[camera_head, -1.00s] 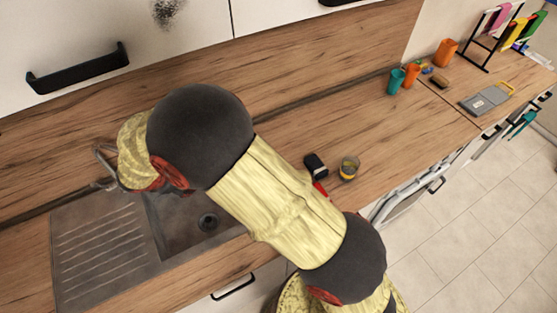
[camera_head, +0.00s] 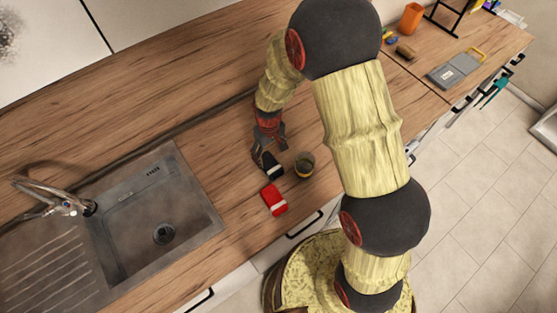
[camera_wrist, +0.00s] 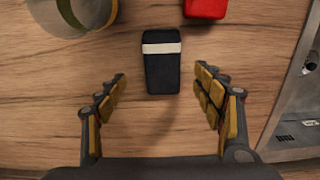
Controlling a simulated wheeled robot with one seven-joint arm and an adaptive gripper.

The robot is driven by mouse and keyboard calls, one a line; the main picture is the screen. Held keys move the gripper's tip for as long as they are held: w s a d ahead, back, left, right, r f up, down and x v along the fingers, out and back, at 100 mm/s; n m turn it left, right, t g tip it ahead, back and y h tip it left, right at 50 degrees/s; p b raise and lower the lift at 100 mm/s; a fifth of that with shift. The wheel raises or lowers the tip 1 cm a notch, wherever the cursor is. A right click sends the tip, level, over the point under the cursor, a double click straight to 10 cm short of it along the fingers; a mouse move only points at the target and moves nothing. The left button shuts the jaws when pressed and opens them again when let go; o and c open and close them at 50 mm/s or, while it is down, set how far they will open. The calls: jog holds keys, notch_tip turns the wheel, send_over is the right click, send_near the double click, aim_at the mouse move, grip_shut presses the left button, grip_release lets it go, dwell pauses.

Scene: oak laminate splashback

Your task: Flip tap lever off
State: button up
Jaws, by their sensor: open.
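The tap (camera_head: 62,206) stands at the back edge of the steel sink (camera_head: 196,213), at the left in the head view. Its lever is too small to make out clearly. My gripper (camera_head: 264,148) is well to the right of the tap, over the wooden counter. In the wrist view my gripper (camera_wrist: 160,106) has its fingers spread wide, with nothing held. A black box with a white band (camera_wrist: 161,60) lies ahead, centred between the finger lines; it also shows in the head view (camera_head: 272,165).
A red box with a white band (camera_head: 274,200) and a glass cup (camera_head: 304,164) are near the black box. The counter (camera_head: 190,90) behind the sink is clear.

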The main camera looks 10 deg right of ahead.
aim_at(270, 163)
jog(key=shift+a+f, duration=0.2)
jog(key=shift+f, duration=0.75)
notch_tip(270, 163, down, 5)
jog(key=shift+s, duration=0.1)
jog(key=shift+c, duration=0.4)
jog(key=c, duration=1.1)
jog(key=shift+c, duration=0.9)
jog(key=shift+r, duration=0.15)
